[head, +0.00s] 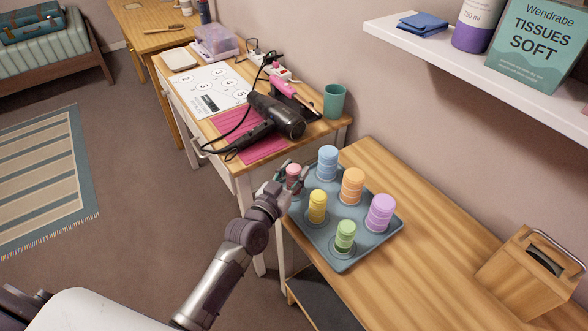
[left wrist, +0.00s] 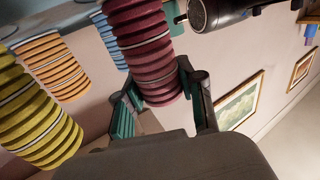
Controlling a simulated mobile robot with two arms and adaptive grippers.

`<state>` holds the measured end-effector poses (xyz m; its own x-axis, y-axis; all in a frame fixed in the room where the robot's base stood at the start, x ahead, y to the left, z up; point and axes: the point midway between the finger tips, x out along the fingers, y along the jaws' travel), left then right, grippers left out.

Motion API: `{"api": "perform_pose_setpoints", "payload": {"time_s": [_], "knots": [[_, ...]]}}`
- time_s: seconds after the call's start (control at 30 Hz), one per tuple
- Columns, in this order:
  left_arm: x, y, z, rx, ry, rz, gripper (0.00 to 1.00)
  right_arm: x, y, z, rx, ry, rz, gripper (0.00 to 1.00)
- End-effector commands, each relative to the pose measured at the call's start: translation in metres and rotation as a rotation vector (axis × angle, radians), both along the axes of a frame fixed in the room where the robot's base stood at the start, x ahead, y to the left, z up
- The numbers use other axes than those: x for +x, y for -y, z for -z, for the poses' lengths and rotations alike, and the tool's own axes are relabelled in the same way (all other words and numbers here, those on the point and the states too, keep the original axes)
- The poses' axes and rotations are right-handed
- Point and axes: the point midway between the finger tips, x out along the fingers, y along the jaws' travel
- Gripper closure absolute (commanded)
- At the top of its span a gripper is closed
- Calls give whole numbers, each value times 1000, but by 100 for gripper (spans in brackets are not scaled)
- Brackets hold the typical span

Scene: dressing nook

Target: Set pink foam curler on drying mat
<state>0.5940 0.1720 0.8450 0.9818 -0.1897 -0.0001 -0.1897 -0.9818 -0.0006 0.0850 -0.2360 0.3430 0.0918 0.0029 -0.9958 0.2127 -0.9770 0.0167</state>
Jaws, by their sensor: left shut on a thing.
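The pink foam curler (head: 293,171) stands roughly upright at the back left corner of the grey tray (head: 335,262). My left gripper (head: 284,178) is shut on it, with fingers on both sides. In the left wrist view the ribbed curler (left wrist: 142,40) sits between the fingers (left wrist: 160,92). I cannot tell whether its base touches the tray. A flat magenta mat (head: 262,150), apparently the drying mat, lies on the white-legged table behind, partly covered by the hair dryer (head: 275,115). My right gripper is not in view.
Blue (head: 327,163), orange (head: 352,186), purple (head: 381,212), yellow (head: 317,206) and green (head: 345,236) curlers stand on the tray. A teal cup (head: 334,100) and a pink styling iron (head: 290,93) are near the mat. A shelf (head: 480,60) overhangs at right.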

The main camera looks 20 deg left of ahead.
Motion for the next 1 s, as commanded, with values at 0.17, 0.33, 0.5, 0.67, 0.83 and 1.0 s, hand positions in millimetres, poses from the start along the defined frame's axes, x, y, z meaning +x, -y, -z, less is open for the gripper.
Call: {"api": "perform_pose_setpoints", "payload": {"time_s": [0.17,0.33,0.5,0.67,0.83,1.0], "knots": [[0,0,3,0,0,0,53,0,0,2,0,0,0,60],[0,0,3,0,0,0,36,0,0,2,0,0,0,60],[0,0,3,0,0,0,36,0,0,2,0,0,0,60],[0,0,6,-1,1,0,36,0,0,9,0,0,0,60],[-26,-5,5,1,-3,1,36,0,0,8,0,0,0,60],[-67,-10,10,2,-4,0,36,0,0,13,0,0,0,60]]}}
